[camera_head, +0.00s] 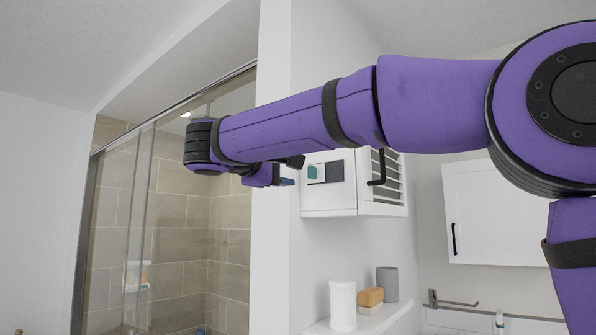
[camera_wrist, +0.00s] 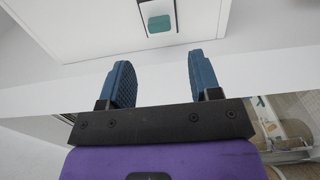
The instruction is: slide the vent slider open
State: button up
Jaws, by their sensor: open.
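The vent slider is a small teal block (camera_head: 313,172) at the left end of a dark slot plate (camera_head: 332,171) on the side of a white wall box (camera_head: 330,200). In the wrist view the teal slider (camera_wrist: 159,23) is at the top centre, beyond the fingertips. My gripper (camera_wrist: 156,80) is open and empty, with its two blue fingers apart and pointing toward the box. In the head view my gripper (camera_head: 288,172) is just left of the box, apart from the slider. Part of the gripper is hidden by my wrist.
The box front has louvres and a black handle (camera_head: 377,167). Below, a white shelf (camera_head: 375,321) holds a white ribbed cup (camera_head: 343,305), an orange block (camera_head: 370,297) and a grey cup (camera_head: 387,284). A glass shower screen (camera_head: 120,220) stands left. A white cabinet (camera_head: 495,213) hangs right.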

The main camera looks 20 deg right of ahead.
jog(key=shift+v, duration=1.35)
jog(key=s+d+f+m+g+y, duration=0.1)
jog(key=s+d+f+g+y, duration=0.15)
jog(key=s+d+f, duration=0.45)
jog(key=s+d+f+g+y, duration=0.2)
jog(key=s+d+f+y, duration=0.15)
jog(key=d+f, duration=0.65)
jog(key=s+d+f+m+y, duration=0.1)
jog(key=s+f+m+y, duration=0.5)
jog(key=s+f, duration=1)
jog(key=f+y, duration=0.1)
jog(key=y, duration=0.1)
jog(key=shift+s+f+g+y, duration=0.2)
jog(key=shift+s+g+y, duration=0.05)
jog(key=shift+g+y, duration=0.1)
jog(key=shift+d, duration=0.15)
jog(key=shift+c, duration=0.2)
